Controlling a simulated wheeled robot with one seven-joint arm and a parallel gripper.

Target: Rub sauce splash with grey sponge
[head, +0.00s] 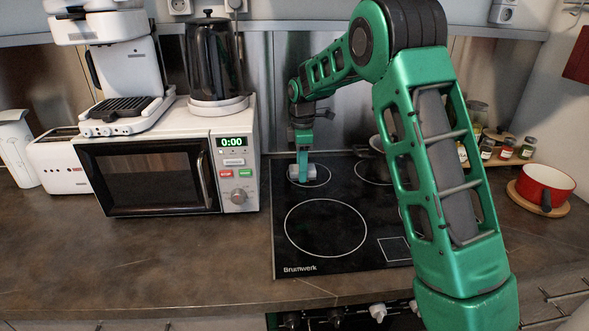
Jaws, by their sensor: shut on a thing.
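My gripper (303,167) points down over the back left ring of the black cooktop (350,240), right of the microwave. It is shut on a light grey block, the grey sponge (312,172), which is small in this view. The sponge is low, at or just above the cooktop surface; I cannot tell if it touches. I see no sauce splash; any splash under or behind the sponge or behind my arm is hidden.
The white microwave (228,160) stands close to the left of my gripper, with a kettle (212,60) on top. A pot (376,145) stands behind my green arm. A red pan (545,184) and spice jars (506,148) are at right. The front left ring is clear.

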